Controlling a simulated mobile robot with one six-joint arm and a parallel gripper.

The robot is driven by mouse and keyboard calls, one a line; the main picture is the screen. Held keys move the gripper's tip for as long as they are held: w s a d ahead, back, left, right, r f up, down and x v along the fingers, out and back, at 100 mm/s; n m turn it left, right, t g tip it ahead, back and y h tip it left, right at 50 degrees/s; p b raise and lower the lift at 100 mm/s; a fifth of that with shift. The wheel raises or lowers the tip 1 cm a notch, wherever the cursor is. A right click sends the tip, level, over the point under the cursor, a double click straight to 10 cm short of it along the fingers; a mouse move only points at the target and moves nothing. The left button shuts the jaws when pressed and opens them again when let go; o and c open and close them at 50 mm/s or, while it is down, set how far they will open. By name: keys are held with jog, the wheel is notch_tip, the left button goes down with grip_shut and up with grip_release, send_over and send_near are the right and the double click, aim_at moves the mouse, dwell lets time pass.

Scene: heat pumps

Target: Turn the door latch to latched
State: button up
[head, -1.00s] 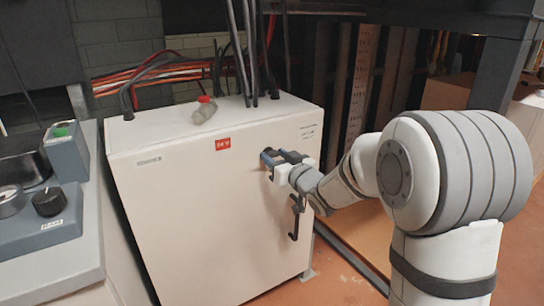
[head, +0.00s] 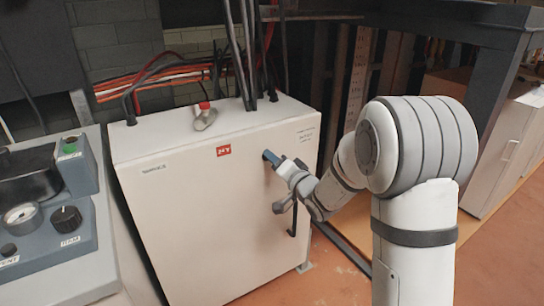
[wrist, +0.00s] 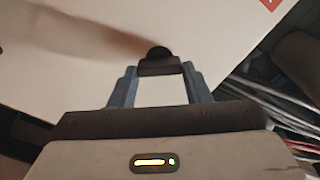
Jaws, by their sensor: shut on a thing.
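The white cabinet (head: 200,215) stands in front of me with its door facing me. My gripper (head: 270,157) is at the upper right of the door. In the wrist view my gripper (wrist: 159,70) has its two blue-grey fingers on either side of a dark latch (wrist: 158,52), shut on it. The latch shows as a rounded black end with a dark bar between the fingertips. In the head view the gripper hides most of the latch, so its exact angle is hard to tell. A black door handle (head: 293,220) hangs lower on the door, partly behind my arm.
A bottle with a red cap (head: 205,116) lies on the cabinet top, with black cables (head: 240,60) rising behind it. A grey control console (head: 50,225) stands close on the left. A dark metal frame (head: 500,90) and a wooden box stand on the right.

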jog(key=shift+f+m+p, duration=0.2)
jog(key=shift+m+p, duration=1.55)
jog(key=shift+m, duration=1.75)
jog(key=o, duration=1)
jog(key=shift+d, duration=0.1)
jog(key=p+v, duration=0.1)
jog(key=v, duration=0.6)
jog(key=shift+s+d, duration=0.15)
jog(key=shift+s, duration=0.2)
